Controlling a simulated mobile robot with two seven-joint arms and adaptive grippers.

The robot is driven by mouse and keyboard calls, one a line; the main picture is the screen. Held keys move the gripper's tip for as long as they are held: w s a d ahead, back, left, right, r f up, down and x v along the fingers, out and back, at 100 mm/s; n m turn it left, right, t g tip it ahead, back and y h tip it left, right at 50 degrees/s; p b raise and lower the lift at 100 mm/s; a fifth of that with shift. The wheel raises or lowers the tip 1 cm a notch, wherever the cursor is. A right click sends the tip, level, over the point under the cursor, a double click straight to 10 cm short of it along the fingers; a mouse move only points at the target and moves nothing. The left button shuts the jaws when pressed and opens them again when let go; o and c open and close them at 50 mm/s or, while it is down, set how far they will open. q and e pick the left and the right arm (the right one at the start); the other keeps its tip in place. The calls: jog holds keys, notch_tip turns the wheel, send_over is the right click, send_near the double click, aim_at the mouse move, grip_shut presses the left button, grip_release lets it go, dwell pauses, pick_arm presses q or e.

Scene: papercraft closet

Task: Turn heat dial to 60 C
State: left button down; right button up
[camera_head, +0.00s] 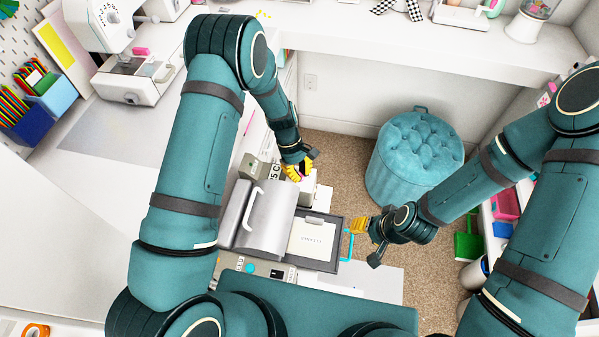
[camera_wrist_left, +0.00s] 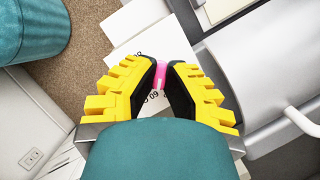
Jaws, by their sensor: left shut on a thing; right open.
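My left gripper (camera_head: 298,168) is over a small white unit (camera_head: 306,187) at the back of the heat press. In the left wrist view its yellow-backed black fingertips (camera_wrist_left: 163,72) are shut on a pink dial knob (camera_wrist_left: 161,76). Dark numerals (camera_wrist_left: 150,97) on white show between the fingers, partly covered and upside down. A label reading roughly "5 C" (camera_head: 273,171) stands beside the gripper in the head view. The dial's exact setting cannot be read. My right gripper (camera_head: 357,224) is open and empty, near the cyan handle (camera_head: 346,246) at the press's right.
The heat press has a raised grey lid (camera_head: 268,222) with a white handle, also seen in the left wrist view (camera_wrist_left: 306,123). A pale sheet (camera_head: 312,240) lies on its dark tray. A teal pouf (camera_head: 414,160) stands on the carpet.

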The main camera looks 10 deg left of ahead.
pick_arm(q)
jog(key=shift+f+m+g+y, duration=0.1)
jog(key=shift+m+g+y, duration=0.2)
jog(key=shift+m, duration=0.6)
jog(key=c, duration=1.3)
grip_release()
jog(key=v, duration=1.2)
jog(key=shift+d, duration=0.15)
